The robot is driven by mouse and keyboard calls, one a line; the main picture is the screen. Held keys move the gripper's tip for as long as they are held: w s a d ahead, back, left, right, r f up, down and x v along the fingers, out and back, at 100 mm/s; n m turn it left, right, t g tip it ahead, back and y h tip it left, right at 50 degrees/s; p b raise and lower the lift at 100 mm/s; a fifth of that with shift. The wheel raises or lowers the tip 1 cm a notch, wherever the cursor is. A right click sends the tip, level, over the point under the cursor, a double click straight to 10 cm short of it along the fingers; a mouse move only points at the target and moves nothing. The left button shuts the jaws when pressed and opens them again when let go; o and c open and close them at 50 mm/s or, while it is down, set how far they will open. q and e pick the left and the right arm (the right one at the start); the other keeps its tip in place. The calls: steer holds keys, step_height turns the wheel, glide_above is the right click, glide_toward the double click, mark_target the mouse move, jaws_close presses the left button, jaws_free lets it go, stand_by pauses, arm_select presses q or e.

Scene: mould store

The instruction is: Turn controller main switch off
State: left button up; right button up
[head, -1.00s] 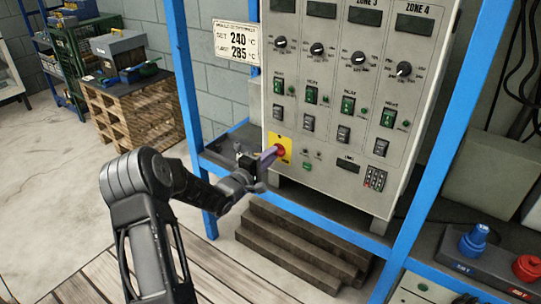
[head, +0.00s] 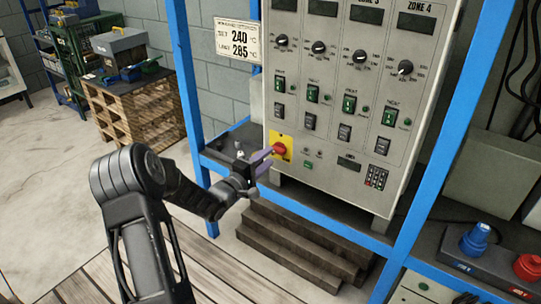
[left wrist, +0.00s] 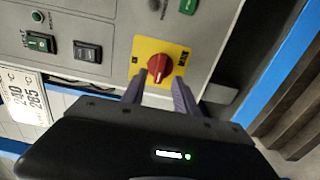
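The controller (head: 330,125) is a tall light-grey panel on a blue frame in the head view. Its main switch is a red rotary knob (left wrist: 160,68) on a yellow plate (left wrist: 141,49), at the panel's lower left in the head view (head: 279,149). I cannot read the switch's position. My left gripper (head: 264,159) is just in front of the knob. In the left wrist view its two purple-grey fingers (left wrist: 159,92) are apart, pointing at the knob's lower edge, with nothing held between them. I cannot tell whether a fingertip touches the knob. My right gripper is out of view.
Several rocker switches and dials cover the panel above the knob. A keypad (head: 376,177) is at its lower right. A blue upright (head: 440,130) stands right of the panel. Dark steps (head: 290,245) lie below. Blue and red plugs sit on the right shelf (head: 500,265).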

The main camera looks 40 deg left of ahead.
arm_select(q)
steer(key=s, duration=0.4)
steer(key=shift+s, duration=0.4)
